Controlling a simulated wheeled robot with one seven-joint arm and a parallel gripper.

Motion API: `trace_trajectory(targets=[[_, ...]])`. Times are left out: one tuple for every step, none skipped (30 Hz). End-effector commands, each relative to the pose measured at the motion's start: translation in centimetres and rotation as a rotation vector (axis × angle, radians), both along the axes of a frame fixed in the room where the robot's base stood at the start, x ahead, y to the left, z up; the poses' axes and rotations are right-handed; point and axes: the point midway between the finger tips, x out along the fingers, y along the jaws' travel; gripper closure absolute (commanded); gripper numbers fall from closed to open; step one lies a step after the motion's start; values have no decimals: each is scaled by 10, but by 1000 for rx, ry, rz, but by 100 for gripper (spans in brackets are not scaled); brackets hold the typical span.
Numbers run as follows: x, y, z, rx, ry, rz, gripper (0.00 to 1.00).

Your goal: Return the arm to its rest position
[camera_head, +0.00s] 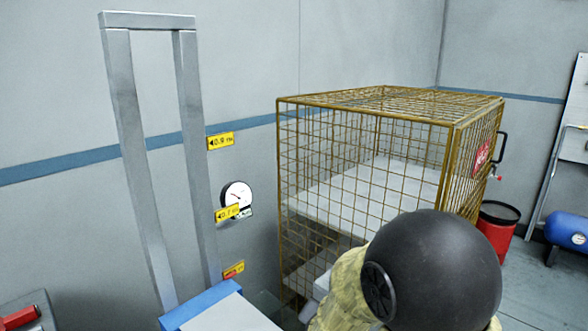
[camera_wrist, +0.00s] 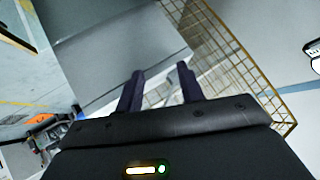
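My gripper (camera_wrist: 160,82) shows in the wrist view with its two dark fingers spread apart and nothing between them. Beyond the fingers are flat grey surfaces and yellow mesh. In the head view my arm, with a round black joint, stands at the lower right in front of the cage; the gripper fingers cannot be made out there.
A yellow wire cage (camera_head: 283,180) with grey shelves stands close behind my arm; its mesh also shows in the wrist view (camera_wrist: 235,55). A tall grey frame (camera_head: 130,120) stands at the left, by a wall gauge (camera_head: 238,194) and yellow labels (camera_head: 221,141). A red bin (camera_head: 497,228) stands at right.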

Motion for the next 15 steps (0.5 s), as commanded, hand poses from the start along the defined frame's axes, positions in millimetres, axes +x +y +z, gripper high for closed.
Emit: trace_trajectory(targets=[[-7,-4,0,-4,39,38,62],[-11,-5,-1,-9,65,68,62],[-17,-7,-3,-16,100,106,62],[-23,-8,-3,-23,127,134,62],[-28,-10,-4,-30,153,161,62],[-36,-13,-6,-42,190,200,62],[-43,-15,-7,-51,217,227,62],[-49,-18,-8,-61,246,253,62],[-58,-21,-9,-75,282,289,62],[-66,-25,-10,-86,311,315,62],[-73,-28,-11,-98,340,340,62],[-83,-33,-12,-113,379,373,62],[-90,-36,-12,-125,405,395,62],[-98,-40,-13,-137,432,416,62],[-107,-45,-14,-152,468,443,62]])
